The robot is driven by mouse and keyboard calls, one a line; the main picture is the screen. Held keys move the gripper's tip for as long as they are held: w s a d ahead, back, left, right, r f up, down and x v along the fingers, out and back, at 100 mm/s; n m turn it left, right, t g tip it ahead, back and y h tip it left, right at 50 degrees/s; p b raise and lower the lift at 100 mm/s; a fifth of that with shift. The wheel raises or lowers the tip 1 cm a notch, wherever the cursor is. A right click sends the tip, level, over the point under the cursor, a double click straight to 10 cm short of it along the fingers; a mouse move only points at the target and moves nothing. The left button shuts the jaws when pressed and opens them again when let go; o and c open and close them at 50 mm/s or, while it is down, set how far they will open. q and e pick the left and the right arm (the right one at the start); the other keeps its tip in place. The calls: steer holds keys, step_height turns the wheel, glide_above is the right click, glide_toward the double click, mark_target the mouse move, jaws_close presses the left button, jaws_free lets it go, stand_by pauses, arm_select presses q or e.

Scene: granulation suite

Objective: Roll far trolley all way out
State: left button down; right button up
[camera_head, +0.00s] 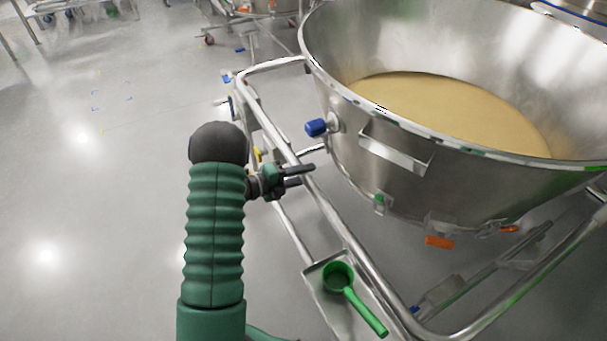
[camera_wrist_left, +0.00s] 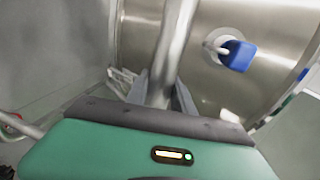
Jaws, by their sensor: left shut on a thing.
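A large steel bowl (camera_head: 385,158) holding tan powder (camera_head: 440,105) sits in a tubular steel trolley (camera_head: 340,228) at the right of the head view. My left gripper (camera_head: 305,176) is shut on the trolley's side rail, left of the bowl. In the left wrist view the rail (camera_wrist_left: 171,50) runs up between the two fingers (camera_wrist_left: 160,92). The bowl's wall (camera_wrist_left: 215,25) stands close behind the rail, with a blue knob (camera_wrist_left: 238,55) on it. My right gripper is not in view.
A green scoop (camera_head: 345,285) rests in a small holder on the trolley's near side. Open grey floor (camera_head: 100,200) lies to the left. Other wheeled steel frames (camera_head: 250,12) stand at the back. Another steel vessel (camera_head: 580,12) shows at the top right.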

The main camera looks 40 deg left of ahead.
arm_select(q)
steer(key=shift+w+d+f, duration=0.1)
steer(key=shift+d+f, duration=0.15)
steer(key=shift+f, duration=0.15)
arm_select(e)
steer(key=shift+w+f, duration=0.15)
arm_select(q)
steer(key=c, duration=1.5)
jaws_free()
steer(key=o, duration=0.4)
steer(key=shift+w+a+f, duration=0.15)
steer(key=shift+w, duration=0.15)
steer(key=shift+s+a+r, duration=0.1)
steer(key=shift+s+r, duration=0.1)
steer(key=p+v, duration=0.3)
steer(key=v, duration=1.3)
steer(key=shift+a, duration=0.15)
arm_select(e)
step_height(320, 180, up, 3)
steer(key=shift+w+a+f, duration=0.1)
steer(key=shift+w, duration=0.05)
arm_select(q)
steer(key=shift+s+f, duration=0.15)
